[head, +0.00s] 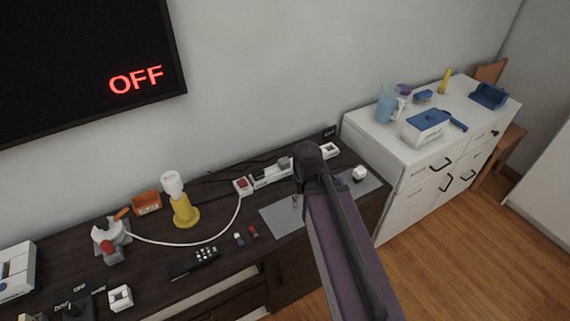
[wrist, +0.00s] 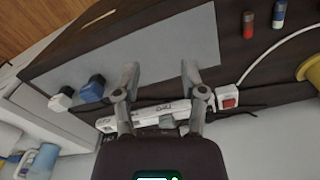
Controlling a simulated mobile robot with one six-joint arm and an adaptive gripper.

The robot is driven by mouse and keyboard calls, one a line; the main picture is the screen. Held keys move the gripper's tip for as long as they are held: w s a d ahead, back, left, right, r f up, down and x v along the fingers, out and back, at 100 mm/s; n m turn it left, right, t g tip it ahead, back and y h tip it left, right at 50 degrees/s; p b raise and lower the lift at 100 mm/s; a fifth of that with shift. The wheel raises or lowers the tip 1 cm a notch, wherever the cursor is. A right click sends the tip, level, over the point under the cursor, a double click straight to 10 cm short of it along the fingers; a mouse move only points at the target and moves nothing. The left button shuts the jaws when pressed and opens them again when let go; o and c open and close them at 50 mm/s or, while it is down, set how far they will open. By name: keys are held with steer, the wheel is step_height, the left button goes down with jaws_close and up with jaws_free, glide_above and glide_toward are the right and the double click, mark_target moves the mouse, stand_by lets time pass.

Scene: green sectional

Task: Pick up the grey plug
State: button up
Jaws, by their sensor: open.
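A small grey plug (head: 284,163) shows at the white power strip (head: 268,176) on the dark cabinet, just left of my arm in the head view. In the head view my arm hides most of the gripper.
A blue plug (wrist: 93,88) and a white plug (wrist: 61,99) stand near the mat's edge. A red-switch socket (head: 243,186) with a white cable is left of the strip. A white cabinet (head: 400,185) stands right.

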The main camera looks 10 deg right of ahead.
steer(key=w+a+f+n+t+h+b, duration=0.1)
steer(key=w+a+n+t+h+b, duration=0.1)
steer(key=w, duration=0.5)
steer(key=w+a+f+n+t+h+b, duration=0.2)
steer(key=w+a+t+h+b, duration=0.1)
steer(key=w+b, duration=0.4)
steer(key=w+a+f+n+t+h+b, duration=0.1)
steer(key=w+a+n+t+h+b, duration=0.1)
steer(key=w, duration=0.7)
steer(key=shift+w+a+f+t+h+b, duration=0.15)
steer(key=shift+a+f+t+h+b, duration=0.1)
steer(key=shift+a+b, duration=0.4)
steer(key=shift+w+a+f+t+h+b, duration=0.15)
steer(key=shift+a+t+h+b, duration=0.1)
steer(key=shift+a+b, duration=0.35)
steer(key=shift+w+a+r, duration=0.2)
steer(key=shift+a, duration=0.05)
steer(key=b, duration=0.4)
glide_toward(279, 157)
steer(key=x, duration=0.4)
steer(key=shift+f, duration=0.35)
steer(key=shift+w+d+f, duration=0.1)
steer(key=shift+w+d, duration=0.25)
